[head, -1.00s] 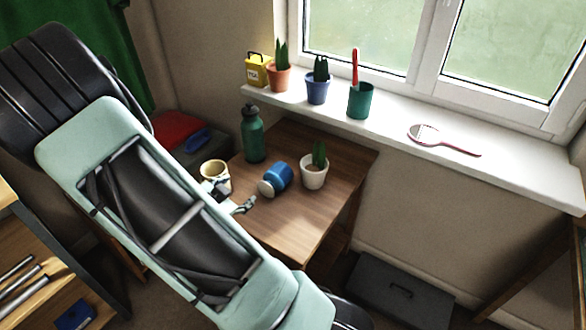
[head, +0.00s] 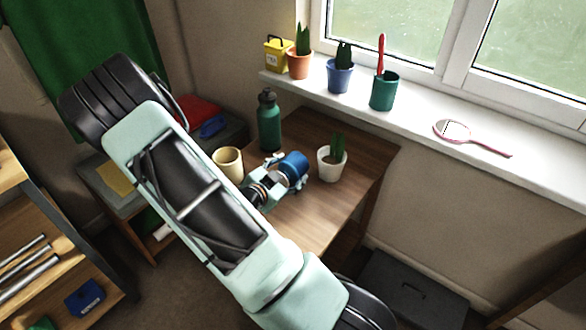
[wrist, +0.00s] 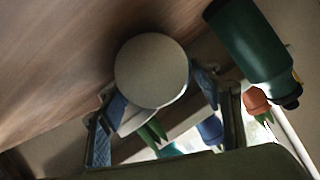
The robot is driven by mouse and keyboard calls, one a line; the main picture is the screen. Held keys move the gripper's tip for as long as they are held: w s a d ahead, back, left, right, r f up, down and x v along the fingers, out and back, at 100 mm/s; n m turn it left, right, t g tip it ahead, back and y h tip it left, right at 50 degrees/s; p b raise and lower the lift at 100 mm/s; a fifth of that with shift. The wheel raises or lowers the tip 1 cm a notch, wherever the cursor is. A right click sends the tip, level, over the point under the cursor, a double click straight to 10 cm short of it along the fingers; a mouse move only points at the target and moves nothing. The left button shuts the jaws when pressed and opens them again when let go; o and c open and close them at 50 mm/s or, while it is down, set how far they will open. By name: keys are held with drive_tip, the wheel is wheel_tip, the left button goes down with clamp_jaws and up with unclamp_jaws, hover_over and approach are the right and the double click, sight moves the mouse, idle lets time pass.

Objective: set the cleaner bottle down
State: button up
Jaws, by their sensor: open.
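A blue bottle with a pale end (head: 294,163), apparently the cleaner bottle, lies on its side on the wooden table (head: 350,190). My gripper (head: 288,173) is open at the bottle, with its fingers on either side of it. In the wrist view the bottle's round pale end (wrist: 152,70) faces me between the two fingers (wrist: 158,92). I cannot tell whether the fingers touch it. The bottle's far side is hidden there.
A green bottle (head: 269,122) stands upright behind, also in the wrist view (wrist: 250,42). A cream mug (head: 228,163) is to the left and a white plant pot (head: 331,165) to the right. The windowsill (head: 420,120) holds several pots and a hand mirror (head: 470,137).

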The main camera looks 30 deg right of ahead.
sight(294, 165)
drive_tip(key=x, duration=0.3)
drive_tip(key=shift+w+d, duration=0.15)
drive_tip(key=shift+d, duration=0.05)
drive_tip(key=shift+c, duration=0.4)
drive_tip(key=c, duration=1)
drive_tip(key=shift+c, duration=0.9)
drive_tip(key=shift+r, duration=0.15)
